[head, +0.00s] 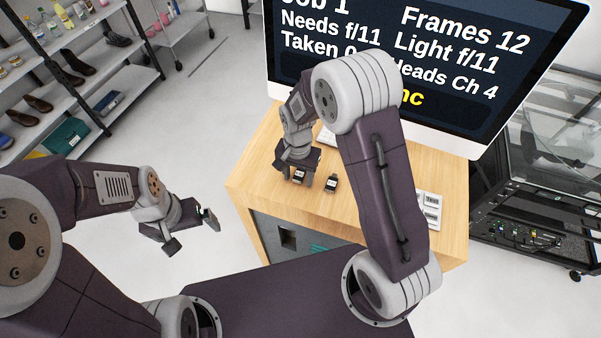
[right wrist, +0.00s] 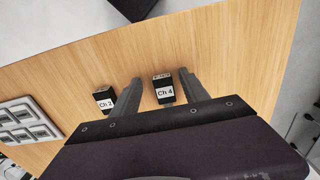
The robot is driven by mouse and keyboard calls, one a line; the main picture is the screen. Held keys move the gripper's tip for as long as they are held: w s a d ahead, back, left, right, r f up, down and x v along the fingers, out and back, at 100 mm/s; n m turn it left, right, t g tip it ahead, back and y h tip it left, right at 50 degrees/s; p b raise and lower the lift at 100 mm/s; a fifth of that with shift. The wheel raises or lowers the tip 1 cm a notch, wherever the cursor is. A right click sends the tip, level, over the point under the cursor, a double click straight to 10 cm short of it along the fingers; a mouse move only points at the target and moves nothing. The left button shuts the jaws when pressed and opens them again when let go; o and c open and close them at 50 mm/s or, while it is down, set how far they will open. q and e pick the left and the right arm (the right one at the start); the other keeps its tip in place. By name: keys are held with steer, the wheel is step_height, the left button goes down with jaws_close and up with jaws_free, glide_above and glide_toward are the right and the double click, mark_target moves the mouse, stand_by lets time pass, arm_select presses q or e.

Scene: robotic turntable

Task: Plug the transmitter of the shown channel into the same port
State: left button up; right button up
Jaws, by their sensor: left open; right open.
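The screen (head: 455,70) reads "Heads Ch 4" among other lines, partly hidden by my right arm. The small black transmitter labelled Ch 4 (right wrist: 165,93) stands on the wooden table between the spread fingers of my right gripper (right wrist: 160,77), with a gap on each side. It also shows in the head view (head: 299,175). The transmitter labelled Ch 2 (right wrist: 103,98) stands outside the fingers, and in the head view it is right of the gripper (head: 331,184). My left gripper (head: 192,233) is open and empty, over the floor left of the table. I cannot make out a port.
A pale tray with several square pieces (right wrist: 27,122) lies on the table (head: 268,170); it is partly behind my arm in the head view (head: 430,208). A grey cabinet front with a dark opening (head: 288,238) is below the table top. Shelves with shoes (head: 75,80) stand left.

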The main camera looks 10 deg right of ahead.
steer(key=shift+s, duration=0.1)
steer(key=shift+c, duration=0.6)
steer(key=shift+a, duration=0.1)
steer(key=c, duration=0.5)
steer(key=shift+w+f, duration=0.1)
steer(key=shift+w, duration=0.2)
jaws_close()
arm_select(q)
steer(key=shift+w+a+f, duration=0.1)
steer(key=shift+w+f, duration=0.05)
steer(key=shift+w, duration=0.1)
steer(key=shift+s, duration=0.1)
